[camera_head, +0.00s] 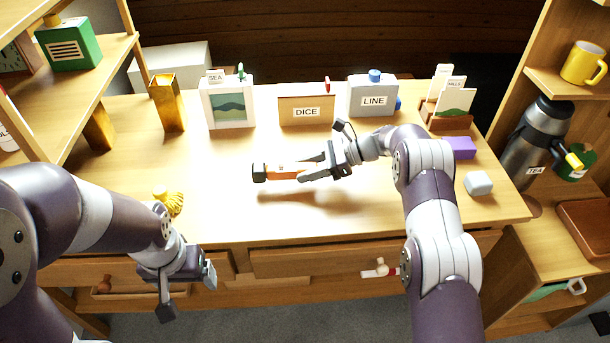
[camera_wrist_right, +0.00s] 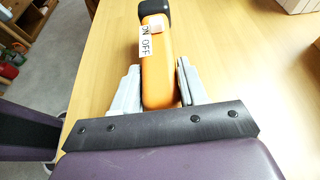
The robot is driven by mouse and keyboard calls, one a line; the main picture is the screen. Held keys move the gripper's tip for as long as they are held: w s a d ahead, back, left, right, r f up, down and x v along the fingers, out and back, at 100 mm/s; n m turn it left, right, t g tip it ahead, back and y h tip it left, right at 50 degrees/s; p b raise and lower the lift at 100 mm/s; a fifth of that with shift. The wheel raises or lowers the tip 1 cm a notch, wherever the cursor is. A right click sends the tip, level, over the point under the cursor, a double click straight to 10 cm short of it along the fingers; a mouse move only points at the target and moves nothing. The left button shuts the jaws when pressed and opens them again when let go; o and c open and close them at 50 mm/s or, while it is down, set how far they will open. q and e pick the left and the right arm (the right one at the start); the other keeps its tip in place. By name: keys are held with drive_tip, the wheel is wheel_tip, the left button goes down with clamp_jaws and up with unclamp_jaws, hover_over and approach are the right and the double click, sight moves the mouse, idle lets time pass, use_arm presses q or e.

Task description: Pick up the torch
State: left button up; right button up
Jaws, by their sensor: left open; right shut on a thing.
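The torch (camera_head: 284,172) is orange with a black head and is held roughly level above the desk top, with a shadow below it. My right gripper (camera_head: 318,169) is shut on its body. In the right wrist view the torch (camera_wrist_right: 158,75) lies between the two grey fingers of my right gripper (camera_wrist_right: 160,88), with its black head pointing away and an "ON OFF" label on its side. My left gripper (camera_head: 190,287) is open and empty, in front of the desk's front edge at lower left.
On the desk (camera_head: 220,210), a DICE box (camera_head: 306,110), a LINE box (camera_head: 373,98) and a picture frame (camera_head: 228,108) stand at the back. A yellow object (camera_head: 168,203) lies at left. A purple block (camera_head: 460,148) and a pale cube (camera_head: 478,183) sit at right. Shelves flank both sides.

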drive_tip(key=s+d+r, duration=0.7)
drive_tip(key=d+r, duration=0.1)
drive_tip(key=d, duration=0.1)
drive_tip(key=shift+d, duration=0.2)
drive_tip(key=w+a+b, duration=0.1)
drive_tip(key=w+a, duration=0.1)
drive_tip(key=a, duration=0.1)
drive_tip(key=w+a+b, duration=0.1)
drive_tip(key=w+a, duration=0.1)
drive_tip(key=w+a+b, duration=0.1)
drive_tip(key=w+a, duration=0.1)
drive_tip(key=a, duration=0.1)
drive_tip(key=shift+w+a, duration=0.2)
drive_tip(key=shift+a, duration=0.1)
drive_tip(key=shift+w+a, duration=0.35)
drive_tip(key=shift+a, duration=0.1)
drive_tip(key=shift+b, duration=0.3)
wheel_tip(320, 180, down, 11)
drive_tip(key=b, duration=1)
